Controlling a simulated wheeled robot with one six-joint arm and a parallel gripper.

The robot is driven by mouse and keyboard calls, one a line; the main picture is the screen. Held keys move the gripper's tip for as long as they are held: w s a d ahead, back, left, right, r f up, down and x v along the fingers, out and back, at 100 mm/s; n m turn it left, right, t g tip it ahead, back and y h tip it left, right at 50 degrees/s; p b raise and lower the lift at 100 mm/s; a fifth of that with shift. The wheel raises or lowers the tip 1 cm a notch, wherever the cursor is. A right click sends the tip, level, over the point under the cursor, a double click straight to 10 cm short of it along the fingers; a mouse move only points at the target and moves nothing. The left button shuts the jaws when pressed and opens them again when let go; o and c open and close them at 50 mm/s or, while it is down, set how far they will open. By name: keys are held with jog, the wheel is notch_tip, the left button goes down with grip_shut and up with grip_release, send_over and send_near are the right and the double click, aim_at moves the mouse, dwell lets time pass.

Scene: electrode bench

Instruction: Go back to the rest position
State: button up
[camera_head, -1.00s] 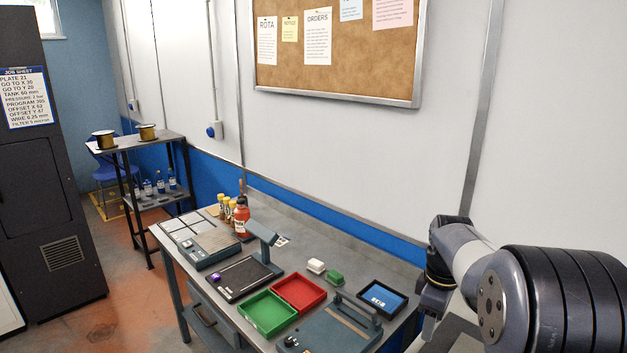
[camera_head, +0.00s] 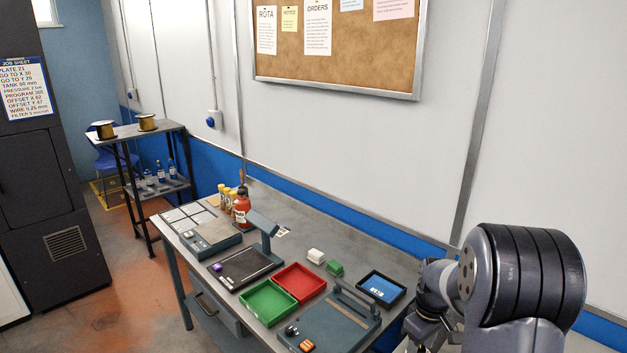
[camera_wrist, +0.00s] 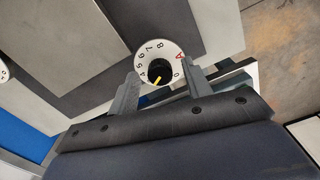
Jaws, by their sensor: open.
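My gripper (camera_wrist: 162,80) shows in the wrist view with its two grey fingers apart and nothing held between them. A white numbered dial (camera_wrist: 152,48) with a black knob and a yellow pointer shows beyond the fingertips, between them in the picture. I cannot tell how far it is from the fingers. In the head view my arm is folded at the lower right, past the right end of the workbench (camera_head: 345,235). My fingers cannot be made out there.
The bench holds a green tray (camera_head: 247,307), a red tray (camera_head: 316,278), a dark tray with a blue inside (camera_head: 383,287), a red bottle (camera_head: 241,209) and several devices. A shelf (camera_head: 163,134) with spools stands at the back left. Floor is clear left of the bench.

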jog(key=m+p, duration=0.1)
jog(key=m, duration=0.3)
jog(key=shift+r, duration=0.1)
jog(key=m+p, duration=0.2)
jog(key=m, duration=0.1)
jog(key=shift+m, duration=0.4)
notch_tip(320, 180, up, 11)
jog(key=b, duration=0.1)
jog(key=shift+b, duration=0.4)
